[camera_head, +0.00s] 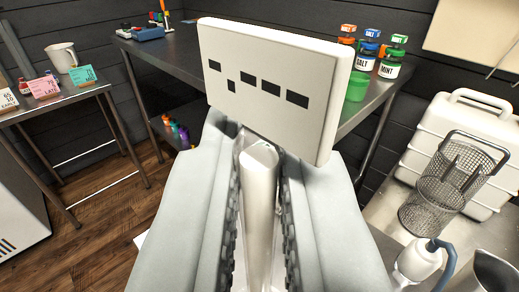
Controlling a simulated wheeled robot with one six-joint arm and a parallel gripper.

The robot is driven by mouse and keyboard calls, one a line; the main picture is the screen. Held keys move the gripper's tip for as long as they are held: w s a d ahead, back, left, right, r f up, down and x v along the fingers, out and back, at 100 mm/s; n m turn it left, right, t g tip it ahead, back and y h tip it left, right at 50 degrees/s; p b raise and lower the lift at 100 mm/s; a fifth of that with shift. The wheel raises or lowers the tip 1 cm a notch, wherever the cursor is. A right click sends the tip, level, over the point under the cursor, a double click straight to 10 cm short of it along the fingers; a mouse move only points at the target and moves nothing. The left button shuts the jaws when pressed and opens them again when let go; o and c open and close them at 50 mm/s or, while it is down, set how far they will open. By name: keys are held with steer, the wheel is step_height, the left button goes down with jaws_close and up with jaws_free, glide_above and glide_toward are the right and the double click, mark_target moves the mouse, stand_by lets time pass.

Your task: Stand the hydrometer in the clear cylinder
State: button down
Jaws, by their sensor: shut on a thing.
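My gripper (262,148) fills the lower middle of the view, its two grey fingers with dark ridged pads facing each other. It is shut on a pale, smooth rod (260,205), which looks like the hydrometer. The rod runs lengthwise between the pads. A white plate (275,85) with a row of black marks stands tilted at the far end of the rod; whether it is joined to the rod I cannot tell. The rod's near end is cut off by the lower edge. I see no clear cylinder in this view.
A dark table (180,58) holds capped jars (366,50) and a green cup (357,87). A side table at left bears a white jug (62,57) and cards. At right are a white case (465,150), wire basket (440,195), white bottle (418,262) and metal vessel (488,274).

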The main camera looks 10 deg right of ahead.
mark_target(260, 289)
steer(key=shift+f, duration=3.35)
steer(key=c, duration=1.4)
jaws_free()
steer(key=shift+s, duration=0.15)
steer(key=s+a, duration=0.2)
steer(key=s, duration=1.5)
